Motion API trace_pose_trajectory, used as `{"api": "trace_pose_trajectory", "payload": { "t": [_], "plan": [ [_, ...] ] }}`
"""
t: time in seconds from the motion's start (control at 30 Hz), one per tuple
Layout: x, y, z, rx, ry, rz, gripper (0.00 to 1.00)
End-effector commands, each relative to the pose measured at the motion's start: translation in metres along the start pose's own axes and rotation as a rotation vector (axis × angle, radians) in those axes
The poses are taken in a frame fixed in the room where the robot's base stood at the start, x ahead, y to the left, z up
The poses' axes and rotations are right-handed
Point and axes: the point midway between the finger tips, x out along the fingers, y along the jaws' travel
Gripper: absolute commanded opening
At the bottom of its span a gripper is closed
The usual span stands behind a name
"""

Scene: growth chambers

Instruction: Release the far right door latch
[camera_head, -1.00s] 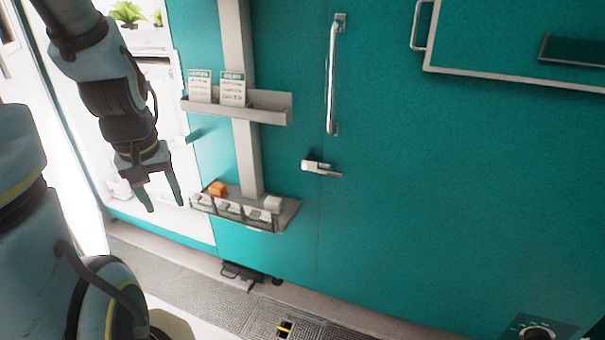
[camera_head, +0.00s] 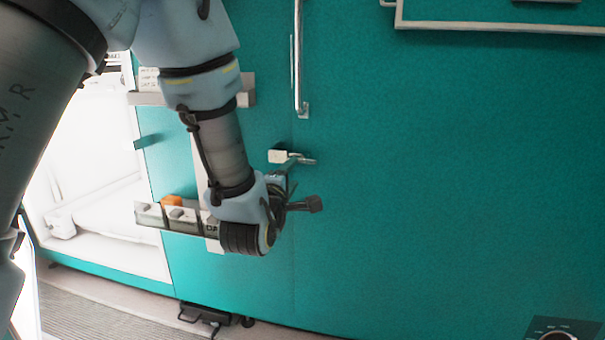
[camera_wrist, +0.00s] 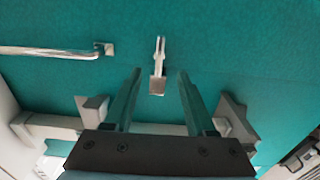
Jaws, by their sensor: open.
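The door latch (camera_head: 279,156) is a small pale block with a short metal lever pointing right, on the teal door front below a long vertical handle. In the wrist view the latch (camera_wrist: 157,86) lies between the lines of the two fingers, its lever reaching past the fingertips. My gripper (camera_head: 298,186) is just below and in front of the latch in the head view. In the wrist view my gripper (camera_wrist: 159,72) is open and empty, one finger on each side of the latch. I cannot tell how much depth separates them.
The long vertical handle (camera_head: 298,60) rises above the latch. A lower rack (camera_head: 180,233) with small boxes and an orange item is left, partly behind my arm. A framed panel (camera_head: 500,27) is upper right. A dark knob (camera_head: 560,332) is bottom right. The teal surface right of the latch is clear.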

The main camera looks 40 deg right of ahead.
Motion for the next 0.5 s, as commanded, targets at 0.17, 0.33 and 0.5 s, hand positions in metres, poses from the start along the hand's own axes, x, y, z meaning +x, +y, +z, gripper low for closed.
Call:
{"api": "trace_pose_trajectory", "payload": {
  "t": [0.17, 0.33, 0.5],
  "plan": [
    [0.025, 0.002, 0.0, 0.0, 0.0, 0.002, 0.56],
    [0.058, 0.002, 0.0, 0.002, 0.0, 0.001, 0.56],
    [0.085, 0.001, 0.0, 0.001, 0.0, -0.001, 0.56]
  ]
}}
